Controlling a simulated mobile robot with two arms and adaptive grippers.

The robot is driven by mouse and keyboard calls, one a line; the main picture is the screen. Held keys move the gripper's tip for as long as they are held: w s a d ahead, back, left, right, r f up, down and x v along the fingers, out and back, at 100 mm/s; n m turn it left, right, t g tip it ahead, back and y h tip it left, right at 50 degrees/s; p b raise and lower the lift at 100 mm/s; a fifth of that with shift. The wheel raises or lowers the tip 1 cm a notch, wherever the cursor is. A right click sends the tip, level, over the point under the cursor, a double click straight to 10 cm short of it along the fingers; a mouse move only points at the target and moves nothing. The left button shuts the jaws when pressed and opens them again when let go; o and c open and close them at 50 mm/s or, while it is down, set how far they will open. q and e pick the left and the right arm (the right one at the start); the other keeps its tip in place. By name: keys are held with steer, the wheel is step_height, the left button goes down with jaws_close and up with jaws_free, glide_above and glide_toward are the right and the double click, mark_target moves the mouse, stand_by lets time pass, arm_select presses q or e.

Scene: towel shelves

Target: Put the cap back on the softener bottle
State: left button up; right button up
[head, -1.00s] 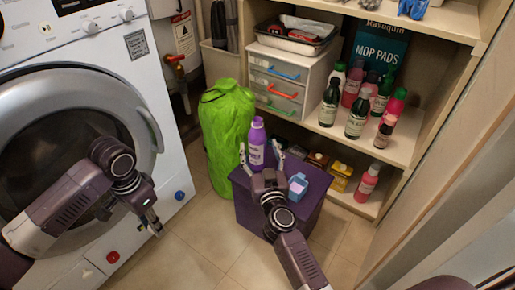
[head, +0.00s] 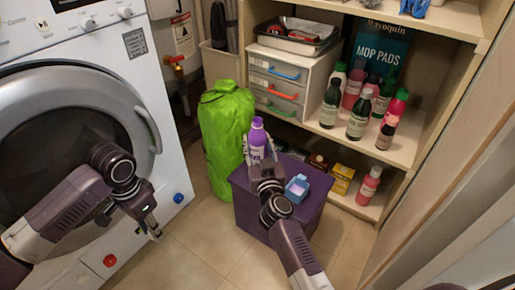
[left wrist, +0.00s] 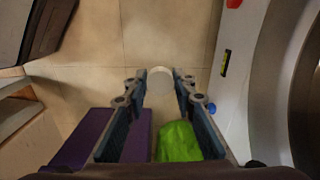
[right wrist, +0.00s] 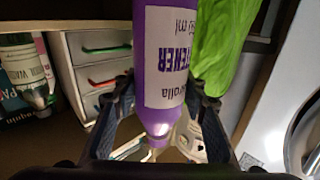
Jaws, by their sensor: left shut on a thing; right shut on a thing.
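The purple softener bottle (head: 257,137) stands upright at the back of a purple stool (head: 315,195). My right gripper (head: 259,150) is shut on it, with one finger on each side. In the right wrist view the bottle (right wrist: 168,60) shows close up, its white label upside down and its narrow end low in the picture. My left gripper (head: 154,230) hangs over the floor in front of the washing machine. In the left wrist view it is shut on a small pale round thing, which looks like the cap (left wrist: 160,80).
A light blue container (head: 297,187) sits on the stool, right of my right gripper. A green bag (head: 228,135) stands left of the bottle. Shelves (head: 405,150) with several bottles are at right, and a washing machine (head: 90,110) at left. Tiled floor (head: 195,250) is clear between.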

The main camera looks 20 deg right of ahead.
mark_target(259, 138)
steer(key=c, duration=0.6)
arm_select(q)
steer(key=shift+r, duration=0.15)
arm_select(e)
steer(key=shift+r, duration=0.2)
